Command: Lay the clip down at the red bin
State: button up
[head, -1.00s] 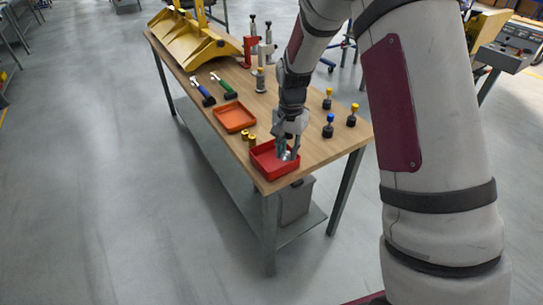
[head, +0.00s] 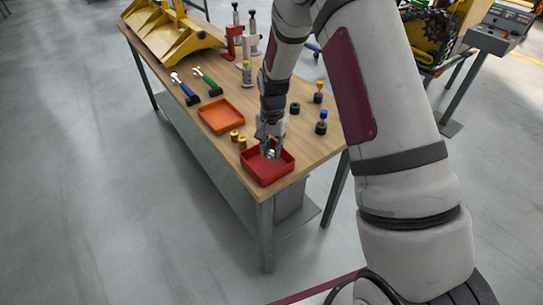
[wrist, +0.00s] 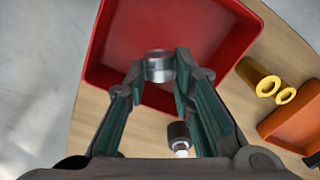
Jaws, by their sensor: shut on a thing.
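The clip (wrist: 158,67) is a short silver metal ring between my fingertips in the wrist view. It shows as a small bright piece in the head view (head: 270,154). My gripper (head: 270,151) is shut on it and points down over the red bin (head: 268,180), a shallow square tray at the table's near end. In the wrist view the clip appears over the inside of the red bin (wrist: 115,70), close to one wall. Whether it touches the bin floor cannot be told.
Gold cylinders (wrist: 270,86) and an orange tray (wrist: 295,128) stand beside the bin. A dark cylinder with a pale tip (wrist: 179,136) shows between my fingers, outside the bin. Hammers (head: 208,84), dark-based knobs (head: 321,124) and a yellow rack (head: 165,38) occupy the table (head: 313,148).

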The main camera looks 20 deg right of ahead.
aim_at(271, 163)
jog(key=shift+f, duration=1.65)
jog(key=shift+f, duration=0.1)
jog(key=o, duration=0.9)
